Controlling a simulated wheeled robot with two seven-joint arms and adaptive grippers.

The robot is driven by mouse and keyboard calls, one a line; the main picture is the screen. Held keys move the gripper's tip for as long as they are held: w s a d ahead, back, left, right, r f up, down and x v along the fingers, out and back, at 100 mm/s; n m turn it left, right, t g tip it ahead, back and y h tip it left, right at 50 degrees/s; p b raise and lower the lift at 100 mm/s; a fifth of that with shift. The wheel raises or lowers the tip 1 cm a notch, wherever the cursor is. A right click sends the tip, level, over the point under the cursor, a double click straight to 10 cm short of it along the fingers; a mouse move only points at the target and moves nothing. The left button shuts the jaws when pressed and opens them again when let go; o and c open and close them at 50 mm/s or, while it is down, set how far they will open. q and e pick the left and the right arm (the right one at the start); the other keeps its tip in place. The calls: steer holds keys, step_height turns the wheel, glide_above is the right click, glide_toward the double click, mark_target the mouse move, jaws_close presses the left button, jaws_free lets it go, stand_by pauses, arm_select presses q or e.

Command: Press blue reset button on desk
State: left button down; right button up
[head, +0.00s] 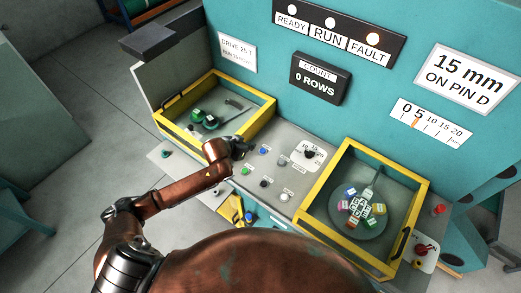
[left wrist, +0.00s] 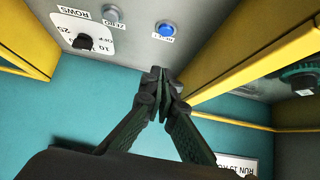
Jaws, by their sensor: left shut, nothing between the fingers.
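The blue reset button (left wrist: 166,30) sits on the grey desk panel, with a small label beneath it in the left wrist view. In the head view the blue button (head: 264,149) is just right of my left gripper (head: 242,148). My left gripper (left wrist: 160,76) is shut and empty, its fingertips together. In the left wrist view the tips appear below the button, with a visible gap. No contact shows. My right gripper is not in view.
A grey button (left wrist: 111,12) and a black dial (left wrist: 83,42) are beside the blue button. Yellow-framed bays (head: 272,107) (head: 427,190) flank the panel. The teal wall carries a display reading 0 ROWS (head: 320,77) and a lit FAULT lamp (head: 372,39). Other buttons (head: 264,183) sit nearer.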

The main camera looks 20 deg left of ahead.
arm_select(q)
steer(key=shift+w+f, duration=0.1)
steer(key=shift+f, duration=0.05)
steer(key=p, duration=0.1)
glide_above(264, 149)
steer(key=s+a, duration=0.1)
steer(key=s, duration=0.2)
step_height(264, 149, down, 6)
steer(key=shift+f, duration=0.25)
step_height(264, 149, down, 3)
steer(key=shift+w+f+p, duration=0.15)
steer(key=shift+f+p, duration=0.05)
steer(key=shift+p, duration=0.2)
steer(key=shift+f, duration=0.45)
steer(key=shift+f, duration=0.1)
